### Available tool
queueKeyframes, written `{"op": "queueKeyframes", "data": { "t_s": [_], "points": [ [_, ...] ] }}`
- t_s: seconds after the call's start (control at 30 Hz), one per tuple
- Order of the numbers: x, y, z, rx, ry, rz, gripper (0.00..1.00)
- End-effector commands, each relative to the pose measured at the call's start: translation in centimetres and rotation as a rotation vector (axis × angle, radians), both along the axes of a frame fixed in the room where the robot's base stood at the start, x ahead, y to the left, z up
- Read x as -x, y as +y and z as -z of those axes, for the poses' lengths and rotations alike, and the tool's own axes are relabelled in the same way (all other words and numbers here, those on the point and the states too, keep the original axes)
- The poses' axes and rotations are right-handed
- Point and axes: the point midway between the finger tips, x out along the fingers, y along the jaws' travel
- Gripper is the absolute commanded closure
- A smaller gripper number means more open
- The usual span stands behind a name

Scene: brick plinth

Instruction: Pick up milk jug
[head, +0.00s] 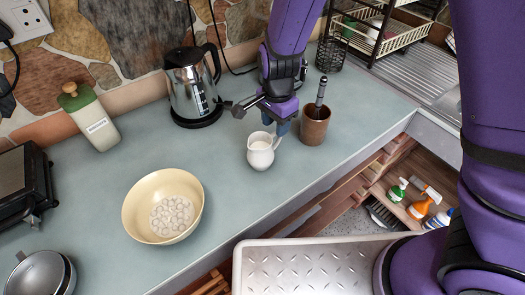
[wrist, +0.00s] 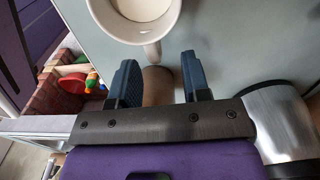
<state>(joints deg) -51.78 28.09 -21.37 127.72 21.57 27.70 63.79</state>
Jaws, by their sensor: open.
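The milk jug (head: 261,152) is small, white and upright on the grey-green counter. My gripper (head: 275,122) is open and empty, just behind and above the jug in the head view. In the wrist view the jug's round mouth (wrist: 143,8) shows at the top, with pale milk inside. Its handle (wrist: 153,50) points toward the gap between my two blue fingers (wrist: 160,75). The fingers appear apart from the jug. The jug's lower body is hidden in the wrist view.
A steel kettle (head: 192,88) stands behind to the left. A cream bowl (head: 140,205) with pale round pieces sits front left. The counter's front edge (head: 330,180) is nearby.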

Motion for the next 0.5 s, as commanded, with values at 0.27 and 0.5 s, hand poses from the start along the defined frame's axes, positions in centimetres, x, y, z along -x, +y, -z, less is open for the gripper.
{"op": "queueKeyframes", "data": {
  "t_s": [0.27,0.5],
  "points": [
    [0.2,-0.8,3.1,0.002,0.004,0.002,0.57],
    [0.2,-0.7,5.2,0.0,0.001,0.0,0.57]
  ]
}}
